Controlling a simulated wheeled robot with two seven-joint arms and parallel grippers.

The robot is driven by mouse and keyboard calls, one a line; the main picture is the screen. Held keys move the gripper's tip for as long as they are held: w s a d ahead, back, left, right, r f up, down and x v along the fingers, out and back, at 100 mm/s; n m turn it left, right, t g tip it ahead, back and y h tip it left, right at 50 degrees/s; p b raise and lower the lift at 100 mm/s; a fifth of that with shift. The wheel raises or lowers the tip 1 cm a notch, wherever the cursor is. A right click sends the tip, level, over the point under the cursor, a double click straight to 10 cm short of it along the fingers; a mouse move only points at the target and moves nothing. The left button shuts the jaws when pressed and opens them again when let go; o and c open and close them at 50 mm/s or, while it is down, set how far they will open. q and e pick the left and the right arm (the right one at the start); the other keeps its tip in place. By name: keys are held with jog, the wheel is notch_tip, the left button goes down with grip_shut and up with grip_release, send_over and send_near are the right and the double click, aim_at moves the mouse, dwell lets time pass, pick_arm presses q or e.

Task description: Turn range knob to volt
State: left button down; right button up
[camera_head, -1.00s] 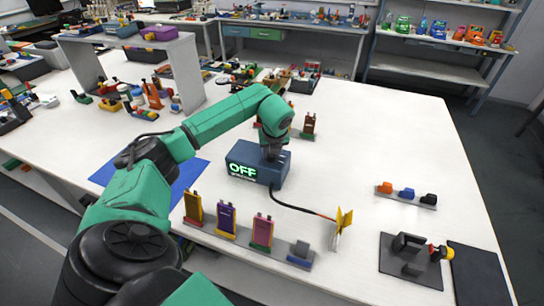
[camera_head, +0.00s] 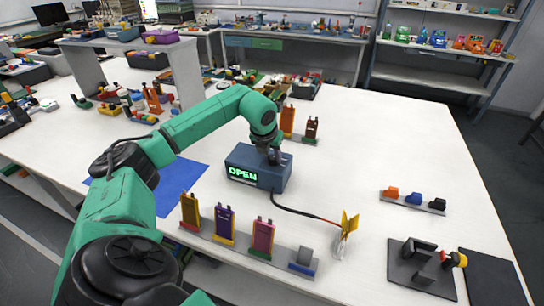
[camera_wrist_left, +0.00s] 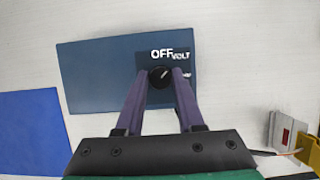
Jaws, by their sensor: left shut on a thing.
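The blue meter box (camera_head: 258,170) stands on the white table, its green display reading "OPEN" in the head view. In the left wrist view the top of the box (camera_wrist_left: 95,75) carries a round black knob (camera_wrist_left: 159,77) with a light pointer mark. White labels "OFF" and "VOLT" show beside the knob, and other lettering is partly hidden by a finger. My left gripper (camera_wrist_left: 159,85) is shut on the knob from above; it also shows over the box in the head view (camera_head: 272,152). My right gripper is not in view.
A dark cable leads from the box to a yellow clip piece (camera_head: 349,222). Several pouch cells (camera_head: 225,222) stand in a row in front. A blue mat (camera_head: 180,182) lies left of the box.

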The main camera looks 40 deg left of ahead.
pick_arm(q)
jog(key=shift+r, duration=0.1)
jog(key=c, duration=0.5)
grip_release()
jog(key=shift+b+v, duration=0.5)
jog(key=shift+v, duration=6.8)
